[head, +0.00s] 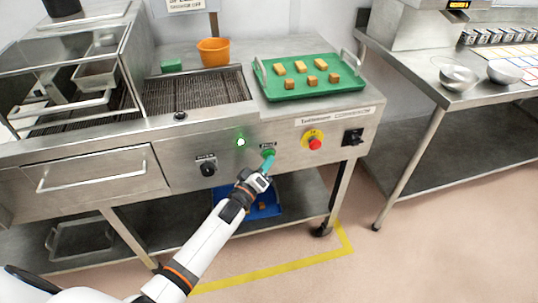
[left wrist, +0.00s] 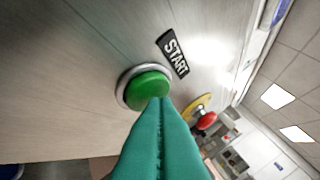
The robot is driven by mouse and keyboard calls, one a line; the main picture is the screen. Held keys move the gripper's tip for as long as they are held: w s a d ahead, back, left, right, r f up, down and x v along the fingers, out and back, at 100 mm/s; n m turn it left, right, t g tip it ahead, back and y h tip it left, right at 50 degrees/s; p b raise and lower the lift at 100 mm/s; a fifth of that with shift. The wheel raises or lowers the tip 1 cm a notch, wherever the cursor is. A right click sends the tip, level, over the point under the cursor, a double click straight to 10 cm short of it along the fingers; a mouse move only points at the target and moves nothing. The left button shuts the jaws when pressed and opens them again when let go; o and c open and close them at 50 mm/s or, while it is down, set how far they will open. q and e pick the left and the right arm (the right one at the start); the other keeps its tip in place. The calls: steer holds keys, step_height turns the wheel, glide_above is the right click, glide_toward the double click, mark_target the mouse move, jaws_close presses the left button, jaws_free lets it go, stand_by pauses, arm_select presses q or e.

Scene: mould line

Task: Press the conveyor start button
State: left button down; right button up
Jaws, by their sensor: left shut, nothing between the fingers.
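The green start button (left wrist: 148,88) sits in a metal ring on the steel front panel, beside a black START label (left wrist: 173,53). In the head view the start button (head: 268,153) is partly covered by my fingers. My left gripper (head: 269,161) is shut and empty, with teal fingers pointing at the panel. In the left wrist view its closed fingertips (left wrist: 160,101) overlap the lower edge of the button; I cannot tell whether they touch it or how far it is pushed in. My right gripper is not in view.
A red stop button (head: 315,144) on a yellow plate and a black switch (head: 352,137) are to the right. A lit green lamp (head: 241,142) and a black knob (head: 208,168) are to the left. A green tray (head: 300,94) with several blocks stands on top.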

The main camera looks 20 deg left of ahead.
arm_select(q)
steer(key=shift+s+d, duration=0.3)
steer(key=shift+s, duration=0.25)
steer(key=s+d+p, duration=0.1)
steer(key=s, duration=0.1)
steer(key=s+d+p, duration=0.1)
steer(key=s+p, duration=0.1)
steer(key=shift+d, duration=0.4)
stand_by(0.6)
